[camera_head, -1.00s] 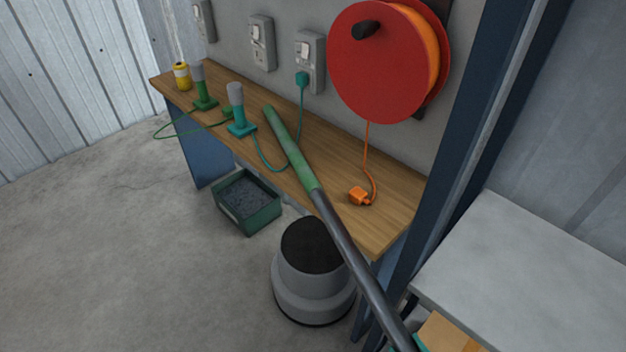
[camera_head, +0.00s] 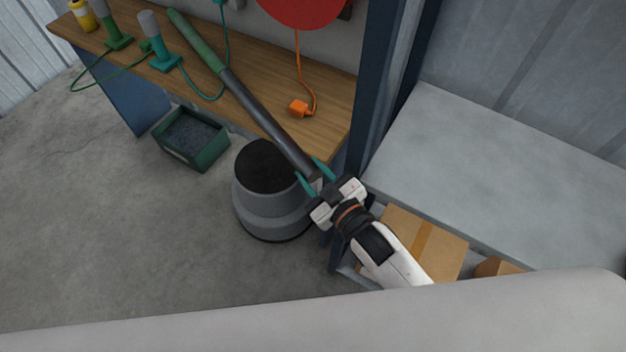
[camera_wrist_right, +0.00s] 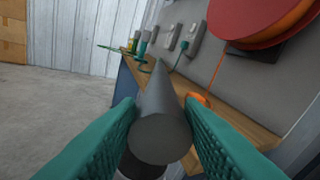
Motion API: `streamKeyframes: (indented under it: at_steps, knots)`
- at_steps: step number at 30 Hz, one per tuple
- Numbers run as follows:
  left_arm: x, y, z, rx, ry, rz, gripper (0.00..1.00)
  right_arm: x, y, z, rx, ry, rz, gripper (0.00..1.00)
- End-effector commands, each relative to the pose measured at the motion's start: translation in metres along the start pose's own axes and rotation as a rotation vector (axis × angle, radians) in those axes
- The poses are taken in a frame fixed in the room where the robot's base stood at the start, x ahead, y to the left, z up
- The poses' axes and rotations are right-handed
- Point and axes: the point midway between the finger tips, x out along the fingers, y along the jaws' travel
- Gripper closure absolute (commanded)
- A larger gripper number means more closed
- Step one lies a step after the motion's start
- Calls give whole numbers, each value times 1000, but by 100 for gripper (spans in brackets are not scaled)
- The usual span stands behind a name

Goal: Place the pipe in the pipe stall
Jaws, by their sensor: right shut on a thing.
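The pipe (camera_head: 250,98) is long, green at its far part and dark grey at its near part. It slants over the wooden workbench in the head view; whether it touches the bench top is unclear. My right gripper (camera_head: 314,178) is shut on the near grey end, which sticks out past the bench's front right corner. In the right wrist view, the round end of the pipe (camera_wrist_right: 160,138) sits between the teal fingers. I cannot make out a pipe stall for sure. My left gripper is not in view.
The workbench (camera_head: 335,85) carries power tools (camera_head: 160,50) and an orange plug (camera_head: 299,108). A grey bin-like object with a black top (camera_head: 272,205) and a green crate (camera_head: 215,148) stand on the floor. A grey shelf (camera_head: 500,170) with cardboard boxes (camera_head: 425,245) below is right. Floor at left is clear.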

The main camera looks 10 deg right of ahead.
Motion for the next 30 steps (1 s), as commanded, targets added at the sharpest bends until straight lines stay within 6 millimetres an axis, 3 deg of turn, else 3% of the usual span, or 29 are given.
streamKeyframes:
  at_steps: [8, 15, 16, 19, 20, 30]
  knots:
    - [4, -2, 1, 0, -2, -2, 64, 4, 10, -29, 2, -3, 0, 100]
    - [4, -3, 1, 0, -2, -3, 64, 4, 12, -34, 1, 1, 2, 100]
    - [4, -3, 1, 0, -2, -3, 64, 3, 13, -38, 1, 13, 4, 64]
    - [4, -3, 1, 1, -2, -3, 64, 3, 13, -37, 1, 12, 4, 48]
    - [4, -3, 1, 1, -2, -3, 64, 3, 13, -37, 0, 10, 4, 44]
    - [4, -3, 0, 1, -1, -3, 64, 0, 12, -34, 1, 3, 2, 44]
